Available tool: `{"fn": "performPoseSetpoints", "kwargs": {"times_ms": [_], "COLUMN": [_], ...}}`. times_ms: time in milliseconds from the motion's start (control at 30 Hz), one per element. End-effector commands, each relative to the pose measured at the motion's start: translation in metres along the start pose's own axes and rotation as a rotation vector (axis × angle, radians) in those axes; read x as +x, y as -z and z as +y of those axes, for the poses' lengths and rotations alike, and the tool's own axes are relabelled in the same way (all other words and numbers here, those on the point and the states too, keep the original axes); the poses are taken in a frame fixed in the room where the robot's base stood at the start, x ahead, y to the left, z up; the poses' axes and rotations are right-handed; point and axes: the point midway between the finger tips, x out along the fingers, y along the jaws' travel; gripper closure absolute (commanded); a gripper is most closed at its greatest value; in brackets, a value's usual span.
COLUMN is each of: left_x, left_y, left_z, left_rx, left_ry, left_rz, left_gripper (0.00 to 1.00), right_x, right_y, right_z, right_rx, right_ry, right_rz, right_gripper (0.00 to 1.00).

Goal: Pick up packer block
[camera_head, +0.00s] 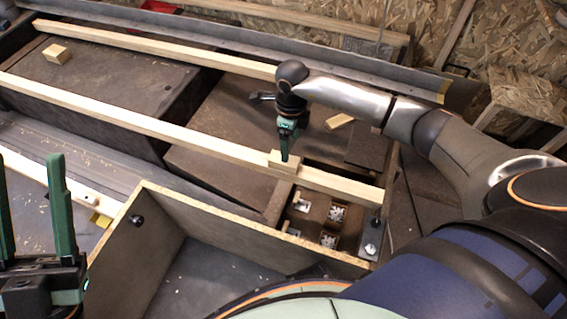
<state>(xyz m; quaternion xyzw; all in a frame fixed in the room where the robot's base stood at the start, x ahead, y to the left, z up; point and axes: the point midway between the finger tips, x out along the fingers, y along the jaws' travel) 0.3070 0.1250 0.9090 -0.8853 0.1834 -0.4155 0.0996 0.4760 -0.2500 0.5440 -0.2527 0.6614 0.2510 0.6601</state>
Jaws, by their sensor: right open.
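A small pale wooden packer block (292,166) rests on or against the long pale beam near its right end. My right gripper (285,157) points down at this block, its fingertips at the block's upper edge. Its jaws are seen nearly edge-on; it is open, and the near finger hides part of the block. Another pale block (57,54) lies on the dark surface at the far left, and one more (339,121) lies behind my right gripper. My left gripper (34,160) is at the lower left, fingers upright, wide apart and empty.
The long front beam (130,119) and a rear beam (160,46) run across the dark boxes. An open wooden bin (240,237) stands in front, with small compartments (328,217) holding metal parts at its right. A chipboard wall closes the back right.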

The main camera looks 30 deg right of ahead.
Motion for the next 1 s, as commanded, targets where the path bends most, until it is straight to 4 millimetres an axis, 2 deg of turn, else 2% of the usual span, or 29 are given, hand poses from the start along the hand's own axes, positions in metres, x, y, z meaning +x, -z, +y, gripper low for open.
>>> {"fn": "performPoseSetpoints", "kwargs": {"times_ms": [33,100,333,600,867,1000], "left_x": [-0.005,-0.007,-0.011,-0.023,-0.022,-0.022], "left_y": [-0.005,-0.007,-0.011,-0.024,-0.024,-0.024], "left_z": [0.003,0.004,0.007,0.013,0.014,0.015], "left_rx": [-0.006,-0.013,-0.025,-0.055,-0.056,-0.055], "left_ry": [-0.001,-0.001,-0.001,0.004,-0.009,-0.011], "left_rz": [-0.001,-0.002,-0.004,-0.013,-0.015,-0.014], "left_gripper": [0.50,0.50,0.50,0.50,0.50,0.50], "right_x": [0.014,0.023,0.041,0.079,0.079,0.079], "right_y": [0.000,0.000,0.001,0.003,0.003,0.003], "right_z": [0.001,0.001,0.002,0.005,0.004,0.004], "right_rx": [0.001,0.001,0.000,0.001,0.000,0.000], "right_ry": [-0.002,-0.003,-0.003,-0.003,-0.001,-0.001], "right_rz": [0.001,0.000,-0.002,-0.002,-0.003,-0.003], "right_gripper": [0.15,0.15,0.15,0.15,0.16,0.32]}}
